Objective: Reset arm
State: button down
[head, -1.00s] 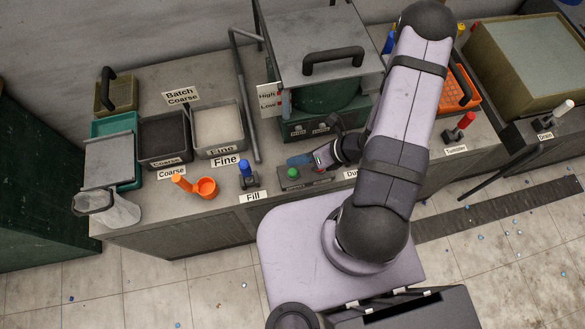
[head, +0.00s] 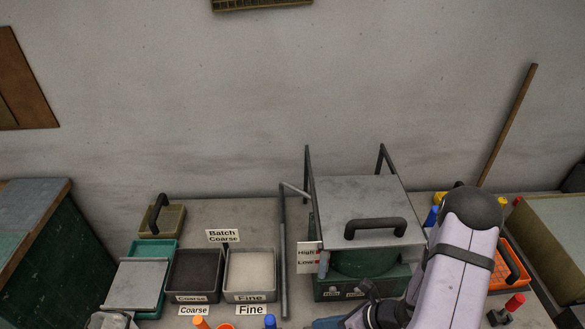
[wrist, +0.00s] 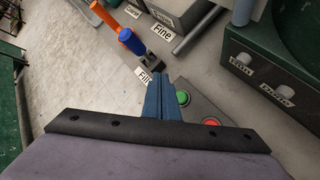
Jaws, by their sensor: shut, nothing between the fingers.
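My gripper (wrist: 162,98) has blue fingers pressed together with nothing between them. In the wrist view it hangs over the bench front, just left of a green button (wrist: 183,97) and a red button (wrist: 211,122) on a grey button box; contact cannot be told. In the head view a bit of the blue gripper (head: 327,323) shows at the bottom edge, in front of the green machine (head: 362,285). My arm covers the bench right of that machine. The button box is out of the head view.
A blue-handled lever (wrist: 132,42) stands near my gripper. An orange tray (head: 502,262) and a red-topped lever (head: 514,302) are right of my arm.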

jog(key=s+a+r+n+g+h, duration=0.25)
jog(key=s+r+n+g, duration=0.2)
jog(key=r+n, duration=0.8)
jog(key=s+d+r+n+t+h+b, duration=0.1)
jog(key=d+r+n+h, duration=0.3)
jog(key=n, duration=1.3)
jog(key=d+h, duration=0.2)
jog(key=d, duration=0.1)
jog(key=shift+s+r, duration=0.35)
jog(key=shift+s, duration=0.05)
